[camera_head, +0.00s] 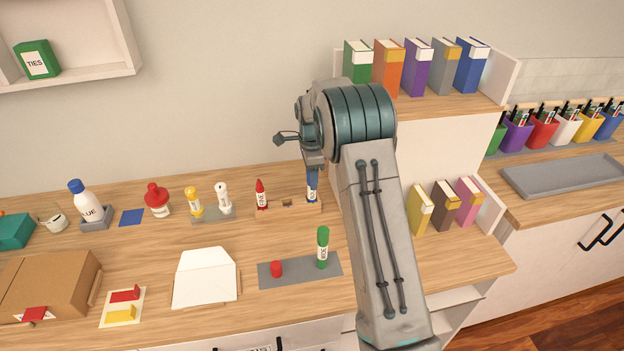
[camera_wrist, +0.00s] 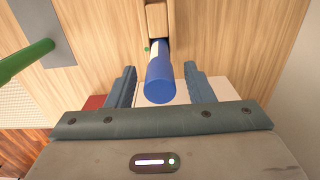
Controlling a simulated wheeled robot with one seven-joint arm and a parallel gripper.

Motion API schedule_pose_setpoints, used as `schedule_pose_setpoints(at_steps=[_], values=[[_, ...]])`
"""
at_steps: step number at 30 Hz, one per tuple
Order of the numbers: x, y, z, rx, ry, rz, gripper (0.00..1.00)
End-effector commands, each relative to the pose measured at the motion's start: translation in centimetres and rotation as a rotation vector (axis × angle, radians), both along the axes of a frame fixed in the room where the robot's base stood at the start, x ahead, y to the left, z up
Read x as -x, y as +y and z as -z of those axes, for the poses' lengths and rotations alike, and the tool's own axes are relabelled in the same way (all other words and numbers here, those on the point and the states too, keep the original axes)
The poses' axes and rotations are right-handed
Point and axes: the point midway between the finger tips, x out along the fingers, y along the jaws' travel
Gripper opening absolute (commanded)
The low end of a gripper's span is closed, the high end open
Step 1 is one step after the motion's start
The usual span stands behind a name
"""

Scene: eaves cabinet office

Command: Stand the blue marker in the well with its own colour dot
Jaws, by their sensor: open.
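The blue marker (camera_head: 312,191) stands upright at the back of the desk, with a white label low on its side. In the wrist view the blue marker (camera_wrist: 160,82) is seen from its blue end, with a small green dot (camera_wrist: 147,49) on the wood beside it. My gripper (camera_head: 312,168) is over the marker. In the wrist view my gripper (camera_wrist: 160,72) is open, one finger on each side of the marker, with gaps showing. The marker's foot is mostly hidden, and I see no blue dot.
A red marker (camera_head: 261,195) stands to the left. A green marker (camera_head: 322,248) and a short red piece (camera_head: 276,269) are on a grey mat (camera_head: 300,274) in front. Shelves with coloured binders (camera_head: 416,68) rise close on the right. An envelope (camera_head: 206,280) lies front left.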

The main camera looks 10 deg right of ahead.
Motion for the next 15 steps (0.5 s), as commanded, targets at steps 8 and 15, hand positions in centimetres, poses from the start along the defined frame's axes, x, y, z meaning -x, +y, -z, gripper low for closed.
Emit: schedule_pose_setpoints(at_steps=[8,15], values=[[0.0,0.0,2.6,0.000,0.001,-0.001,0.48],[0.0,0.0,3.0,0.000,0.000,-0.001,0.48]])
